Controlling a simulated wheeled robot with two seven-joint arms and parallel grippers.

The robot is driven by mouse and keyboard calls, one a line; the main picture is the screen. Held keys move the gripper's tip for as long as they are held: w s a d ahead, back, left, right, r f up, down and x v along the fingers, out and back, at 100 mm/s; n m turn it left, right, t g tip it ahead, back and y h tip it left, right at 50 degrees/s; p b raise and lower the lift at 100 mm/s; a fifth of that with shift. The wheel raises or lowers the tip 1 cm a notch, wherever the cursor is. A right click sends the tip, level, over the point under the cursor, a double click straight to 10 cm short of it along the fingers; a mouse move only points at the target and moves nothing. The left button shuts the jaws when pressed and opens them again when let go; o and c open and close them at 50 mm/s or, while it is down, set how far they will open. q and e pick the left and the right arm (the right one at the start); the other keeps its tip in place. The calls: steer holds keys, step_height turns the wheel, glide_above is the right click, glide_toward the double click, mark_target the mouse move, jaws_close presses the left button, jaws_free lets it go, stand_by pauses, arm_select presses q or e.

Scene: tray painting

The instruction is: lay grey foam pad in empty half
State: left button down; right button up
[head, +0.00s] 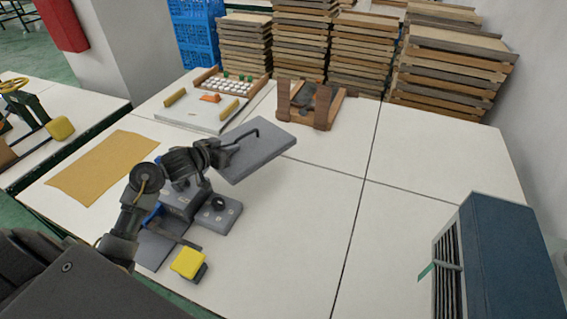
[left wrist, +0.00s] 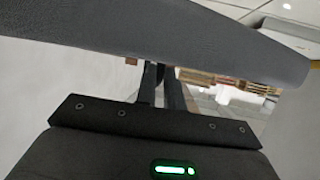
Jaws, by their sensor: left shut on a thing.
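The grey foam pad (head: 262,154) is a flat slab held tilted above the white table. My left gripper (head: 226,147) is shut on it near its left side. In the left wrist view the pad (left wrist: 190,42) spans the top, with the dark gripper fingers (left wrist: 162,88) below it. Behind and left of the pad lies a white tray (head: 200,127) with yellow blocks along its sides and an orange piece at its back. Directly behind is a wooden-sided section (head: 208,77) holding several white round pieces and green ones. The pad is close to the tray's right corner. My right gripper is out of view.
A wooden stand (head: 325,117) stands behind the pad. A grey box with a black knob (head: 222,215) and a yellow block (head: 188,262) are near my arm. Tan paper (head: 105,165) lies left. A blue unit (head: 512,255) stands right. The table's centre is clear.

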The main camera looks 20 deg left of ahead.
mark_target(258, 151)
arm_select(q)
steer(key=w+d+f, duration=0.1)
steer(key=w+d, duration=0.1)
steer(key=w+d+f, duration=0.1)
steer(key=w+d, duration=0.1)
steer(key=w+d+f, duration=0.1)
steer(key=w+d, duration=0.1)
steer(key=shift+d+f, duration=0.25)
steer(key=shift+f, duration=0.15)
steer(key=shift+w+d+f, duration=0.45)
steer(key=shift+d+f, duration=0.05)
steer(key=shift+f, duration=0.4)
steer(key=shift+w+d+f, duration=0.5)
steer(key=shift+f, duration=0.45)
steer(key=shift+w+d+f, duration=0.45)
steer(key=shift+d+f, duration=0.05)
steer(key=shift+f, duration=0.4)
step_height(258, 151, down, 3)
steer(key=shift+w+d+f+p, duration=0.1)
steer(key=shift+w+f+p, duration=0.05)
steer(key=shift+p, duration=0.15)
steer(key=c, duration=1.9)
jaws_free()
steer(key=shift+f, duration=0.1)
steer(key=o, duration=0.4)
